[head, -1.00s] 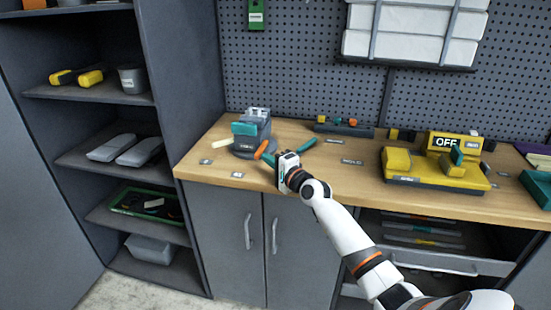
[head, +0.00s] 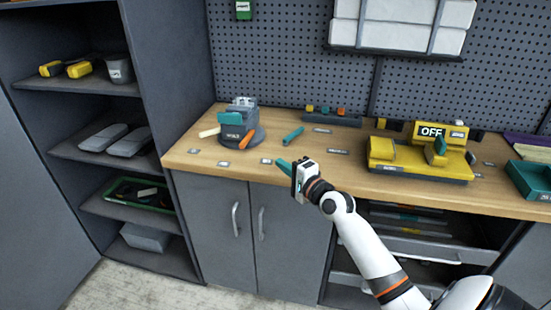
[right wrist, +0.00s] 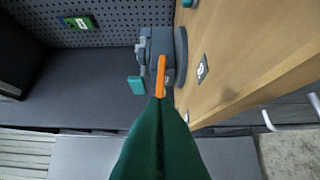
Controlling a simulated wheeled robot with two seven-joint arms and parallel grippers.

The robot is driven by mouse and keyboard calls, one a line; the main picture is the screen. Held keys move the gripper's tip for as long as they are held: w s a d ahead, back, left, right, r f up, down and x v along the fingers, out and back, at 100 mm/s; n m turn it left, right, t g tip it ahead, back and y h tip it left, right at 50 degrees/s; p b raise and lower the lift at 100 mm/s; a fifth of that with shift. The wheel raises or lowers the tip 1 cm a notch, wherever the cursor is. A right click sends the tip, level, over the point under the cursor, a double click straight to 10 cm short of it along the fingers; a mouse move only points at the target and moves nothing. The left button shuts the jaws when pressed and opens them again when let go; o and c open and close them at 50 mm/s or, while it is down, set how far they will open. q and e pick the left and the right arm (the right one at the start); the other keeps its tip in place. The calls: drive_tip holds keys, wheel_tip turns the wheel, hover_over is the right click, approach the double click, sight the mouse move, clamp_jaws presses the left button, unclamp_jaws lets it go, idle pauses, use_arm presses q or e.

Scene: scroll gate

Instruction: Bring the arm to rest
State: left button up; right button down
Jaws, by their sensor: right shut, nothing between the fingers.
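My right gripper (head: 284,167) is at the front edge of the wooden bench, its teal fingers shut and empty, pointing left toward the vise. The fingers also show in the right wrist view (right wrist: 160,125), pressed together. The grey vise (head: 240,132) stands on the bench to the left of the gripper and apart from it. It has a teal block, a cream handle and an orange handle (head: 248,139). In the right wrist view the vise (right wrist: 157,45) lies beyond the fingertips, and its orange handle (right wrist: 160,78) appears just above them. My left gripper is not in view.
The wooden bench (head: 205,172) has a teal rod (head: 293,135) and a yellow machine with an OFF sign (head: 432,131) on it. A teal tray (head: 533,181) is at the right. A grey shelf unit stands at left. Open space lies before the cabinet doors.

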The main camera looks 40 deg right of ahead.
drive_tip(key=shift+s+a, duration=0.15)
drive_tip(key=shift+s, duration=0.45)
drive_tip(key=s+a+f+n+g+y, duration=0.3)
drive_tip(key=s+a+f+n+g, duration=0.5)
drive_tip(key=s+a+f+n, duration=0.65)
drive_tip(key=s+a+f+n+g+h, duration=0.1)
drive_tip(key=s+a+n+g+h, duration=0.15)
drive_tip(key=s, duration=0.55)
drive_tip(key=s+a+f+n+g+h, duration=0.15)
drive_tip(key=s+a+g, duration=0.25)
drive_tip(key=s, duration=0.4)
wheel_tip(320, 180, down, 26)
drive_tip(key=s+n+g, duration=0.1)
drive_tip(key=s+d+f+g, duration=0.1)
drive_tip(key=s+d+f, duration=0.2)
drive_tip(key=s+f, duration=1.3)
drive_tip(key=shift+s, duration=0.35)
